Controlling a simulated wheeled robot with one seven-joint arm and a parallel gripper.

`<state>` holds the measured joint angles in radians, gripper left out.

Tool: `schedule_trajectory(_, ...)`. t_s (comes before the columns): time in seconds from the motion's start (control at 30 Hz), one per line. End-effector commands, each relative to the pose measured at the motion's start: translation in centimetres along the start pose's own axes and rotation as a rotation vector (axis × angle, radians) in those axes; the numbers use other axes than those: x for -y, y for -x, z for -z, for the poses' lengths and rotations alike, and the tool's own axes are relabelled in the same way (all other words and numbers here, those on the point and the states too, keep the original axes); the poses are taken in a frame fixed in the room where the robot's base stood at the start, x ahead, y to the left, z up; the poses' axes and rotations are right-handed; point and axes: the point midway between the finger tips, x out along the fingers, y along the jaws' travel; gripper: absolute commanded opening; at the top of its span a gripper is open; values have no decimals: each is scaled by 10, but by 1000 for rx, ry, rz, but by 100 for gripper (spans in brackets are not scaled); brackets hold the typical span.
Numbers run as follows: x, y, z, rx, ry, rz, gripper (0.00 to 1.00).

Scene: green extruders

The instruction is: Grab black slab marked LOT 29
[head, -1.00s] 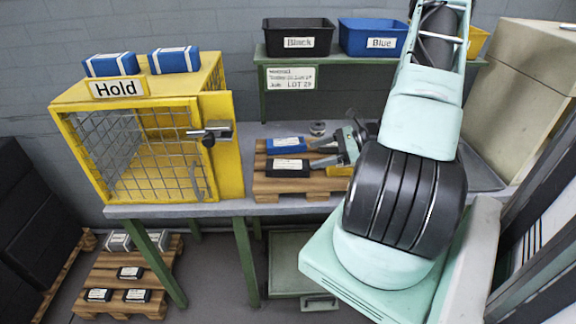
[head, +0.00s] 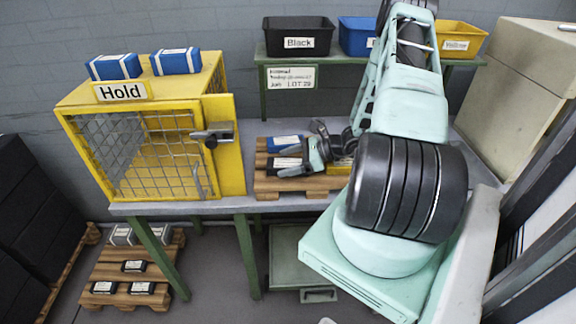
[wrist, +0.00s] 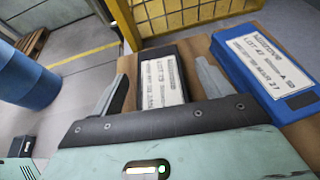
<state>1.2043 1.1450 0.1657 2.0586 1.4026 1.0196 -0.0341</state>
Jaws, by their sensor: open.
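A black slab with a white label (wrist: 160,75) lies on the wooden pallet on the bench; the lot number on it is too blurred to read surely. It also shows in the head view (head: 284,164), partly covered by my gripper. My gripper (wrist: 163,82) is open, with one finger on each side of the black slab's near end in the wrist view. I cannot tell whether the fingers touch it. A blue slab (wrist: 270,70) lies beside it, right in the wrist view and behind it in the head view (head: 285,142).
A yellow Hold cage (head: 150,195) stands left of the pallet (head: 290,187), with two blue slabs on top. Behind are a Black bin (head: 298,37), a blue bin (head: 358,37) and a Yellow bin (head: 458,40). A sign (head: 291,78) reads LOT 29. A floor pallet (head: 122,282) holds several slabs.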

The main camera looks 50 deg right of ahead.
Motion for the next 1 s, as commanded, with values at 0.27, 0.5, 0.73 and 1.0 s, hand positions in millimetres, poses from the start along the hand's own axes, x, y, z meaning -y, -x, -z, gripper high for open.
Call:
schedule_trajectory(0.27, 0, 0, 0, 0, 0, 0, 22)
schedule_trajectory(0.5, 0, 0, 0, 1, 0, 0, 22)
schedule_trajectory(0.73, 1, 4, -10, 1, 3, 1, 22)
schedule_trajectory(1.0, 0, 20, -48, -1, 6, 0, 22)
